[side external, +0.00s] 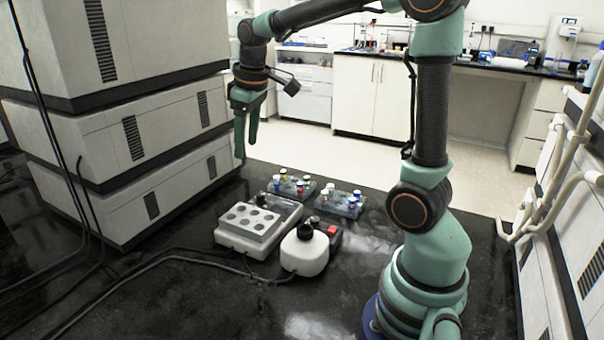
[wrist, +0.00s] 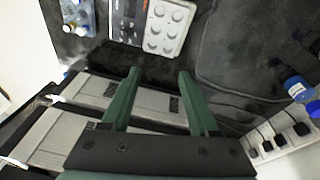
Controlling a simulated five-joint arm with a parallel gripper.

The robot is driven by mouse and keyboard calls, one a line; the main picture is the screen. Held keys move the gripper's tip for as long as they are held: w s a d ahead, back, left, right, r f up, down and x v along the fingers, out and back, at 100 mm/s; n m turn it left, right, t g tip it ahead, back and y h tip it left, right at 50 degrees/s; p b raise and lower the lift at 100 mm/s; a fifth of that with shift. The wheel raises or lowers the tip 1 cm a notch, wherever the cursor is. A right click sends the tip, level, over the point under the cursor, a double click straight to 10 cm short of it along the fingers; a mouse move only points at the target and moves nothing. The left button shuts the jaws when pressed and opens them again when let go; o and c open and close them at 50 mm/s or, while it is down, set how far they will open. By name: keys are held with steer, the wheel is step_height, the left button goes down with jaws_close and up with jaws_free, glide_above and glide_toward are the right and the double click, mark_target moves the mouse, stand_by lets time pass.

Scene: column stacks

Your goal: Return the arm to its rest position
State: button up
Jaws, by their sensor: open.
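My gripper (side external: 246,135) is open and empty in the side view. It hangs pointing down in the air, close to the stacked white units and above the left part of the black bench. In the wrist view my gripper (wrist: 158,75) shows two green fingers spread apart with nothing between them. My arm reaches up from its base at the right and across to the left, so it is raised and extended rather than folded.
Stacked white units (side external: 150,130) stand at the left, near the gripper. On the black bench (side external: 180,285) are a white block with round wells (side external: 250,222), a white bottle (side external: 304,255) and two vial racks (side external: 342,204) (side external: 290,187). Cables cross the front left. White pipes (side external: 545,190) stand at the right.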

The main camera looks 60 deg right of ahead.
steer(key=s+a+m+t, duration=0.1)
steer(key=s+a+t, duration=0.2)
steer(key=s+a, duration=0.6)
steer(key=shift+s+a+f+m+y, duration=0.2)
steer(key=shift+s+m+y, duration=0.15)
steer(key=shift+s, duration=0.75)
